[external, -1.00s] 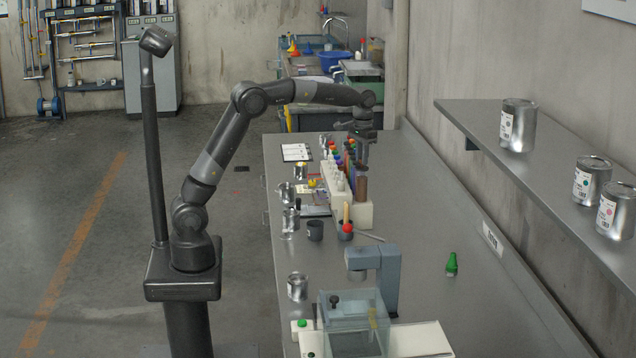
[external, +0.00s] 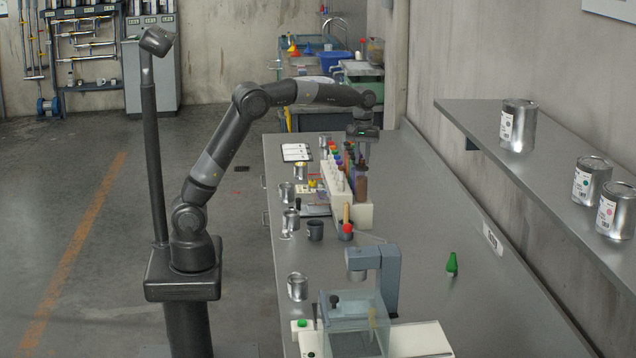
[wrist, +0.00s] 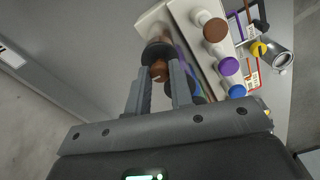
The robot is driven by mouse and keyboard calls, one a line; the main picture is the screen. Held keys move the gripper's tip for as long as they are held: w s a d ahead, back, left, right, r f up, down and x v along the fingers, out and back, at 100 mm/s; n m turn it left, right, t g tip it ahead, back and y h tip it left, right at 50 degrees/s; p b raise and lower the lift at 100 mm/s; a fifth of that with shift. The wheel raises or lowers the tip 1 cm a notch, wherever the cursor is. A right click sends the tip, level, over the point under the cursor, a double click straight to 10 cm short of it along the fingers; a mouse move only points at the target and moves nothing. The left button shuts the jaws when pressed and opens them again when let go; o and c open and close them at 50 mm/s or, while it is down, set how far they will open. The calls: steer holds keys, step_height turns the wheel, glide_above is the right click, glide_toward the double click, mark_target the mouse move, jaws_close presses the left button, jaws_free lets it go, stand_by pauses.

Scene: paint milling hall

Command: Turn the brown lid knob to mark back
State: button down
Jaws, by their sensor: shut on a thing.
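The brown lid knob (wrist: 159,70) shows between my fingertips in the wrist view, below a dark round part at the white rack's end. My gripper (wrist: 160,72) is shut on the knob from both sides. In the external view my gripper (external: 362,153) points down over the far part of the bench, above a brown bottle (external: 361,187) beside the rack. The fingers cover part of the knob. I cannot make out any mark on it or which way it points.
A shelf (external: 500,150) with cans is on the right wall. The right of the bench is mostly clear.

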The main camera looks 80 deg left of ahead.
mark_target(362, 159)
steer(key=shift+r+n, duration=0.1)
steer(key=shift+n, duration=0.3)
steer(key=c, duration=1.3)
jaws_free()
step_height(362, 159, up, 11)
steer(key=shift+f, duration=0.2)
